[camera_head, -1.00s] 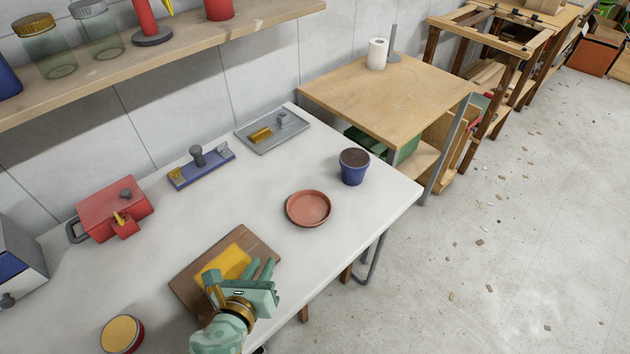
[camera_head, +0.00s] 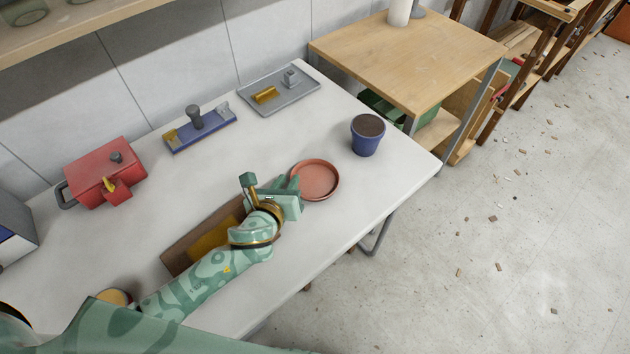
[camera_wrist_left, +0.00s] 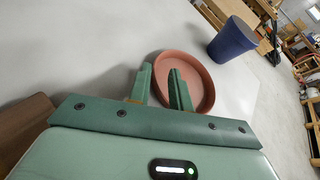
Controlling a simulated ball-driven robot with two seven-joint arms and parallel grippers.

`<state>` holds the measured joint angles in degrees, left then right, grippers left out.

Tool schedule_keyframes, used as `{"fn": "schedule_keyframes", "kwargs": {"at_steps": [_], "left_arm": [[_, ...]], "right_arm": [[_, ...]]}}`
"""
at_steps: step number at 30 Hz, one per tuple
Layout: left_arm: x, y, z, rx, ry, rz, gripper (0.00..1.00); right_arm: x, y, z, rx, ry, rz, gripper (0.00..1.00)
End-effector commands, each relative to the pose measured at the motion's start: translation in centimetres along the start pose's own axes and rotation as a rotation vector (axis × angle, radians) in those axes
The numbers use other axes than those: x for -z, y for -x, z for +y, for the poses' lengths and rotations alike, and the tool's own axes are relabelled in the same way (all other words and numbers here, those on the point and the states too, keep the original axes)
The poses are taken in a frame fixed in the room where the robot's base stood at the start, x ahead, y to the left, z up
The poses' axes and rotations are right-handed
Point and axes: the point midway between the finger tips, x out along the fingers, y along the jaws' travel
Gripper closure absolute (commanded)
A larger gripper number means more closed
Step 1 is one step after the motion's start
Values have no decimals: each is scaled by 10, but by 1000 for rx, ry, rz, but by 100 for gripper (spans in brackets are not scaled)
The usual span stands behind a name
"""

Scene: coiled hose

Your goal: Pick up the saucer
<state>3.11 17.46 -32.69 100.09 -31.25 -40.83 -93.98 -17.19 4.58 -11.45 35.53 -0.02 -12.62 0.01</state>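The saucer (camera_head: 318,180) is a round terracotta dish with a raised rim. It lies flat on the white table near its right end, and it also shows in the left wrist view (camera_wrist_left: 203,88). My left gripper (camera_head: 288,183) is at the saucer's left edge in the head view. In the left wrist view its two green fingers (camera_wrist_left: 160,86) are apart and point at the saucer's near left rim, overlapping it in the picture. I cannot tell whether they touch it. My right gripper is not in view.
A blue pot (camera_head: 367,135) with dark filling stands right of the saucer. A grey tray (camera_head: 305,88), a blue tool (camera_head: 222,128) and a red box (camera_head: 95,178) stand farther back. The table's front edge is close.

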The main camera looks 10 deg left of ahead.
Motion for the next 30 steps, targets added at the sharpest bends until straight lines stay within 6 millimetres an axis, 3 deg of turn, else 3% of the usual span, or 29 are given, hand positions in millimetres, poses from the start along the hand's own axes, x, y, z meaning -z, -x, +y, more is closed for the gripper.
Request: {"fn": "schedule_keyframes", "kwargs": {"at_steps": [4, 9, 16, 18, 19, 30], "left_arm": [[4, -28, 2, -1, 1, 1, 79], [2, -45, 1, -1, 0, 2, 79], [0, -46, 0, 0, 0, 0, 79], [0, -45, 1, -1, 0, 1, 99], [0, -45, 1, -1, 0, 1, 100], [0, -45, 1, -1, 0, 1, 100]], "right_arm": [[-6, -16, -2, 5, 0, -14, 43], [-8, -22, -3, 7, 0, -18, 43], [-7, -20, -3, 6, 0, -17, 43], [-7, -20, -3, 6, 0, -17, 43], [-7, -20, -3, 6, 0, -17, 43], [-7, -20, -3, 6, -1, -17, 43]]}}
